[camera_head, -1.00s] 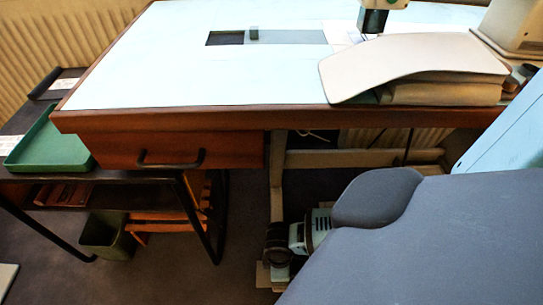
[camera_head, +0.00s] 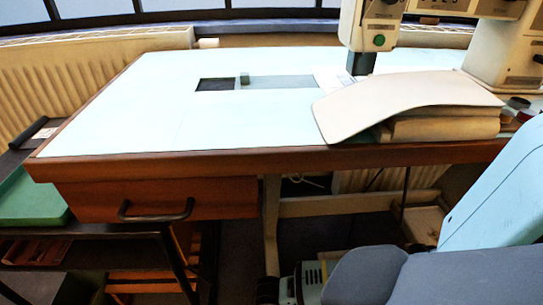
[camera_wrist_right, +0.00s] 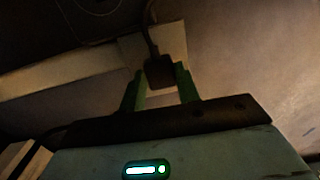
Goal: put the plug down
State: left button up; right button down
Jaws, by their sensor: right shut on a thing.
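The dark plug (camera_wrist_right: 159,71) shows in the right wrist view with its cable running up from it. My right gripper (camera_wrist_right: 160,82) is shut on the plug, with one green finger on each side of it. The plug's lower part is hidden or too dark to make out. In the head view neither the plug nor my grippers show. My left gripper is not in view.
The white-topped table (camera_head: 130,110) has a drawer with a dark handle. A machine (camera_head: 379,25) and a pale curved board (camera_head: 410,103) are at its right. A green tray (camera_head: 35,203) is at the left. A pale beam (camera_wrist_right: 75,75) crosses the dim right wrist view.

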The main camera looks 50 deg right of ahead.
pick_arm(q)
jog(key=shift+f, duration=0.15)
pick_arm(e)
jog(key=shift+f, duration=0.45)
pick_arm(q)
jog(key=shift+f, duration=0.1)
pick_arm(e)
jog(key=shift+f, duration=0.2)
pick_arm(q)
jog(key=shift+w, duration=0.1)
pick_arm(e)
jog(key=c, duration=1)
grip_release()
pick_arm(q)
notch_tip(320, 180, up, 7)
jog(key=p, duration=0.6)
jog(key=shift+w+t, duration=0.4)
pick_arm(e)
jog(key=r, duration=1.3)
jog(key=shift+w+d+r, duration=0.15)
jog(key=shift+w+d, duration=0.1)
jog(key=shift+w, duration=0.15)
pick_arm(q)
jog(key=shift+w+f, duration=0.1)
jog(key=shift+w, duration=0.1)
pick_arm(e)
jog(key=shift+s, duration=0.1)
